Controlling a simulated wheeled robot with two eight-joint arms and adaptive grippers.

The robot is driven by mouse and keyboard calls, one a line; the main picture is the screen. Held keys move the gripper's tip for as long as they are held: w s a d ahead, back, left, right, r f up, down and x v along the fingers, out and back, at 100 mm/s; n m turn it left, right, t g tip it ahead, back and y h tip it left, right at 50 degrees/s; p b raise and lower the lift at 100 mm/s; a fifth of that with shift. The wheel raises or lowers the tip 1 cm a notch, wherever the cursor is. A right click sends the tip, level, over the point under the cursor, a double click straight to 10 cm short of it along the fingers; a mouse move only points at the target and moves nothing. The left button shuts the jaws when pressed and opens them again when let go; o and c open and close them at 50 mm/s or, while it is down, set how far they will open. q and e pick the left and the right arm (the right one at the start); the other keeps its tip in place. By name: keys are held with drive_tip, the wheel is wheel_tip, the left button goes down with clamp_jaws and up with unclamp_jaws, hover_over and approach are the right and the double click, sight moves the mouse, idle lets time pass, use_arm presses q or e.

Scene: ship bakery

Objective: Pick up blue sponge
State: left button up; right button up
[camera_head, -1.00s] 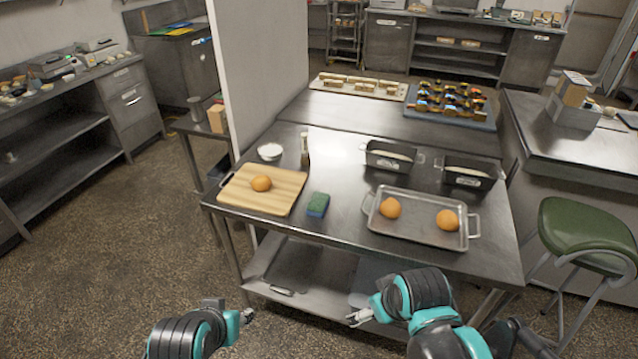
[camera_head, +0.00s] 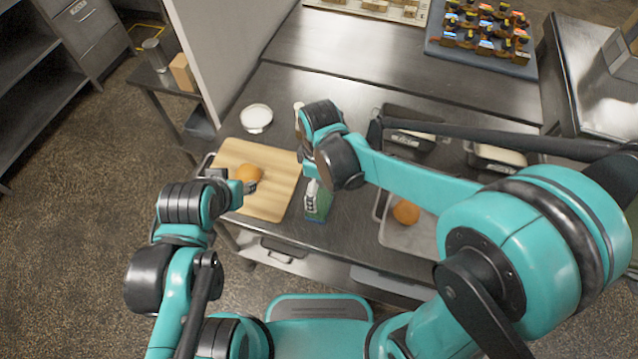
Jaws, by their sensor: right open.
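The sponge (camera_head: 322,208), with a green top, lies on the steel table between the cutting board and the metal tray, partly covered by my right gripper. My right gripper (camera_head: 312,190) points down over the sponge, its jaws open. Whether the fingers touch it or are just above cannot be told. My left gripper (camera_head: 245,187) is at the cutting board's front, in front of the orange ball. Its fingers are too small and overlapped to show whether they are open.
The wooden cutting board (camera_head: 275,196) holds an orange ball (camera_head: 248,173). A white bowl (camera_head: 256,118) stands behind it. The metal tray (camera_head: 392,236) at right holds another orange ball (camera_head: 405,212). Loaf tins (camera_head: 409,141) stand behind, partly hidden by my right arm. A partition wall rises at left.

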sight(320, 203)
drive_tip(key=f+b, duration=0.1)
drive_tip(key=f, duration=0.1)
drive_tip(key=f+b, duration=0.1)
drive_tip(key=f, duration=0.2)
drive_tip(key=f+b, duration=0.1)
drive_tip(key=f, duration=0.1)
drive_tip(key=shift+s+f, duration=0.25)
drive_tip(key=shift+s, duration=0.05)
drive_tip(key=c, duration=0.7)
